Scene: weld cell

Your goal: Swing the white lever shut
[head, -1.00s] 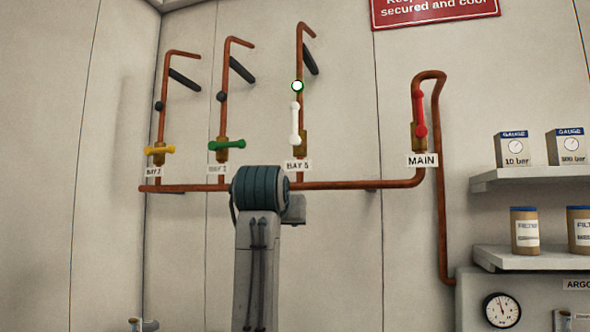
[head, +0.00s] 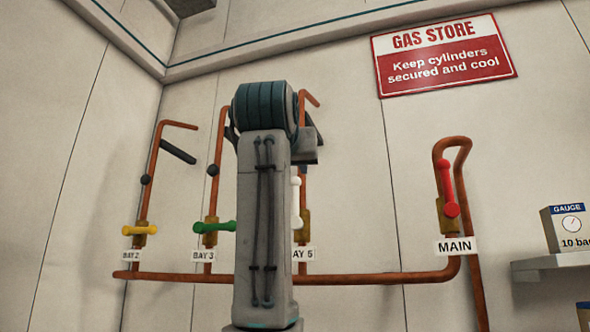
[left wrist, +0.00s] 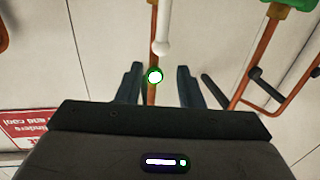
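The white lever (head: 297,222) is on the BAY 5 pipe in the head view, partly hidden behind my arm. What shows of it stands upright along the pipe. In the left wrist view the white lever (left wrist: 163,30) runs up out of the top edge, its round end nearest me. My left gripper (left wrist: 160,68) is open, with the copper pipe and a white, green-ringed round spot (left wrist: 154,76) seen between its fingers. The lever end lies just beyond the fingertips in that picture; I cannot tell whether they touch. My right gripper is not in view.
A yellow lever (head: 139,230) and a green lever (head: 214,227) lie crosswise on the pipes to the left. A red lever (head: 447,188) stands upright on the MAIN pipe. A dark handle (left wrist: 215,91) is close beside the right finger. A shelf (head: 550,268) is at right.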

